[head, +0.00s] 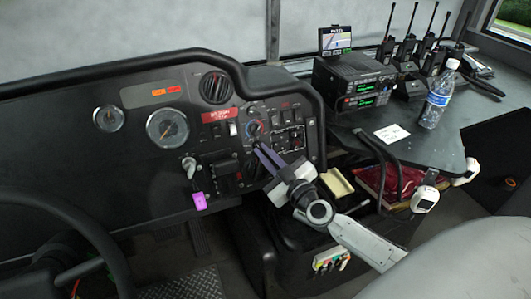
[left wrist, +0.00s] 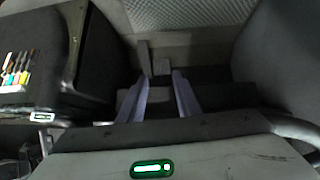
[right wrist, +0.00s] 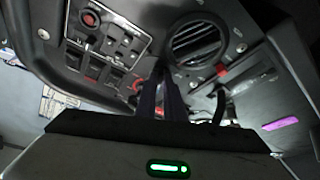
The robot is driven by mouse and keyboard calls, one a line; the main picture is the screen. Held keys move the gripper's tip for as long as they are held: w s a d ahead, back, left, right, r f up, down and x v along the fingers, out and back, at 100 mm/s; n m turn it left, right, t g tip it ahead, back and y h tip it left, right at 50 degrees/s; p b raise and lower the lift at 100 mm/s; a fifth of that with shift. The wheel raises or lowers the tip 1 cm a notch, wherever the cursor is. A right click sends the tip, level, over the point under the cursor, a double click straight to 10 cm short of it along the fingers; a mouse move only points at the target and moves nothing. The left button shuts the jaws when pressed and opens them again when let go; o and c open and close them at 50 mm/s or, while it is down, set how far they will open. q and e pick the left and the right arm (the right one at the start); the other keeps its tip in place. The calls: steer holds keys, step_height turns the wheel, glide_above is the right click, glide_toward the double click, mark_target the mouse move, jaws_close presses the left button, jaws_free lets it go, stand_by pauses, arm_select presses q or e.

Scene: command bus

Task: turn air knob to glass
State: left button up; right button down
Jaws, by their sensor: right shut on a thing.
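The dash panel in the head view carries a round dial with blue and red marks (head: 254,128). My right gripper (head: 262,150) reaches up to the panel just below that dial. Its fingers are close together on the air knob, which they mostly hide. In the right wrist view the right fingers (right wrist: 163,92) point at the panel below the round vent, and the knob itself cannot be made out. My left gripper (left wrist: 160,97) shows only in the left wrist view. Its fingers are apart with nothing between them, away from the panel.
A purple tag (head: 200,201) hangs lower left. The steering wheel (head: 85,232) is at far left; a seat (head: 450,250) is at right.

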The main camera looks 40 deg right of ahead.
steer(key=m, duration=0.1)
steer(key=m+h+p, duration=0.1)
steer(key=shift+w+a+r+m, duration=0.15)
steer(key=shift+r+m, duration=0.1)
steer(key=shift+m, duration=0.15)
steer(key=m+h+p, duration=0.1)
steer(key=m, duration=0.2)
steer(key=shift+a+h+p, duration=0.1)
steer(key=shift+h+p, duration=0.3)
steer(key=m+h+p, duration=0.1)
steer(key=m, duration=0.2)
steer(key=shift+w+a, duration=0.1)
steer(key=shift+m+g+h+p, duration=0.3)
steer(key=shift+m+h+p, duration=0.25)
steer(key=shift+m, duration=0.35)
arm_select(q)
steer(key=r, duration=0.1)
steer(key=a+r, duration=0.1)
steer(key=r, duration=0.1)
steer(key=shift+s+a, duration=0.25)
steer(key=shift+a, duration=0.1)
steer(key=shift+s, duration=0.1)
arm_select(e)
steer(key=shift+m+h, duration=0.25)
steer(key=shift+m, duration=0.15)
